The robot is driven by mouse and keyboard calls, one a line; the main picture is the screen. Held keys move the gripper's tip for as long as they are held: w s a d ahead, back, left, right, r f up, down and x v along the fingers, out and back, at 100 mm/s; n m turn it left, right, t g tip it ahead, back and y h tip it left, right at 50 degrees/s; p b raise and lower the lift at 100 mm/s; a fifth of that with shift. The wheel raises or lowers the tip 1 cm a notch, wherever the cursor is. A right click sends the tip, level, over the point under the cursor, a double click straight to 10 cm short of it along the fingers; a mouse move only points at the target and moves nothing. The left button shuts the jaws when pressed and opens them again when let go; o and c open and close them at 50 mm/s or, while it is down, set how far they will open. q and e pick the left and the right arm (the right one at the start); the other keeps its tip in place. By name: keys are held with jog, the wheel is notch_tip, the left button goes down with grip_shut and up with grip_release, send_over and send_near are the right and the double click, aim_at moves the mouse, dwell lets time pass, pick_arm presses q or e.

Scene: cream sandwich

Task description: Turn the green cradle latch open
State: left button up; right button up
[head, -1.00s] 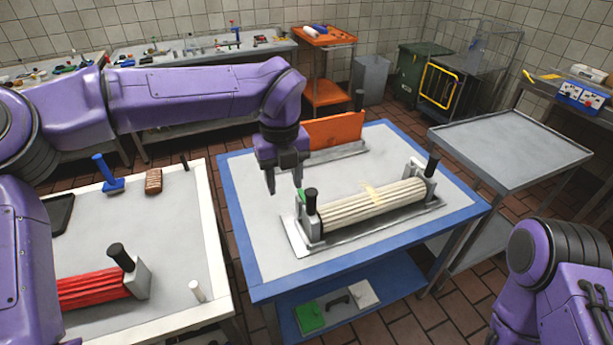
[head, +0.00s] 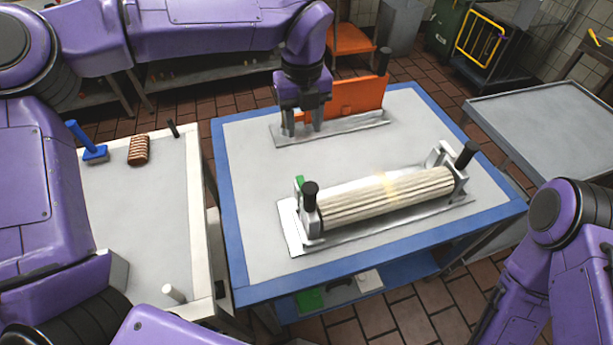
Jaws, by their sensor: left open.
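The green cradle latch (head: 300,181) is a small green piece at the left end of the metal cradle (head: 290,237), partly hidden behind a black knob (head: 310,189). Whether it is turned is too small to tell. A cream ribbed roller (head: 375,197) lies in the cradle on the blue-edged table. My left gripper (head: 303,128) points down, open and empty, behind the latch and apart from it. Its fingers overlap the left end of the orange panel's base in the picture. My right arm shows at the right edge, but its gripper is out of view.
An orange panel (head: 352,97) stands on a metal base behind the cradle. A second black knob (head: 467,153) rises at the cradle's right end. The white-edged table at left holds a blue tool (head: 88,145) and a brown ribbed block (head: 138,150). A grey table (head: 550,120) stands at right.

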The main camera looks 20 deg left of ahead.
pick_arm(q)
notch_tip(320, 180, down, 4)
jog(key=s+b, duration=0.2)
jog(key=b, duration=0.5)
send_over(303, 180)
jog(key=s, duration=0.1)
notch_tip(303, 180, down, 4)
jog(key=f, duration=0.3)
jog(key=f+p, duration=0.1)
jog(key=f, duration=0.5)
jog(key=shift+s+d+f+p, duration=0.25)
jog(key=shift+s+f+p, duration=0.05)
jog(key=shift+s+f, duration=0.1)
pick_arm(e)
notch_tip(303, 180, down, 6)
jog(key=shift+s, duration=0.45)
pick_arm(q)
grip_shut()
